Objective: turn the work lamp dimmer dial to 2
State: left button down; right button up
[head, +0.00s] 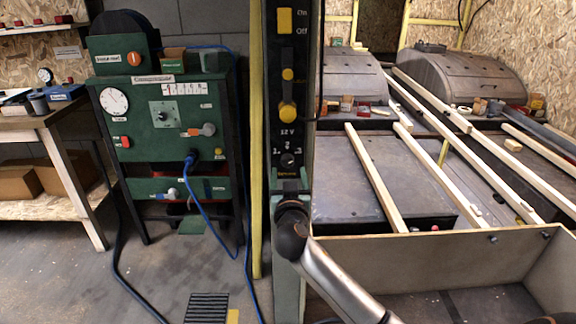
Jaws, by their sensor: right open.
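A small black dial (288,160) sits low on the black control panel (271,100) of the upright post in the middle. It looks like the dimmer dial. Small white marks surround it, too small to read surely, and I cannot tell where its pointer stands. My right gripper (290,183) is just below the dial, in front of the post. It is open and its jaws look empty. The dial is in view above it, and I cannot tell whether they touch. My left gripper is not in view.
Above the dial are yellow switches (288,113) and a "12 V" label. A green compressor cabinet (150,150) with a blue hose (205,215) stands left of the post. A wooden-walled bay (440,248) with planks (376,180) and wheel arches (462,75) lies to the right.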

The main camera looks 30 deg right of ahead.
aim_at(288, 164)
jog(key=shift+x, duration=2.5)
jog(key=shift+a, duration=0.1)
jog(key=shift+c, duration=0.2)
grip_shut()
